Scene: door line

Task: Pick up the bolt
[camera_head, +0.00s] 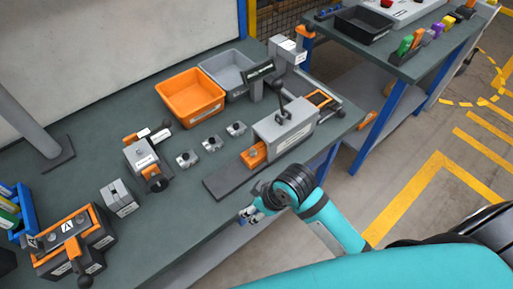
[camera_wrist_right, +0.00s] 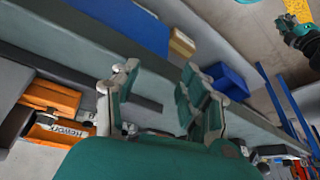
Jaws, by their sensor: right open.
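I cannot make out a bolt for certain. Several small metal pieces, one of them a small metal part (camera_head: 212,143), lie in a row in the middle of the workbench (camera_head: 215,178); they are too small to identify. My right gripper (camera_head: 250,213) is at the bench's front edge, apart from these pieces and nearer to me. In the right wrist view my right gripper (camera_wrist_right: 166,98) has its two fingers spread, with nothing between them. My left gripper is not in the head view.
An orange bin (camera_head: 190,97) and a grey bin (camera_head: 226,70) stand behind the small parts. A grey fixture (camera_head: 286,130) stands to their right, and a clamp device (camera_head: 145,158) to their left. A second table (camera_head: 425,62) is at the right.

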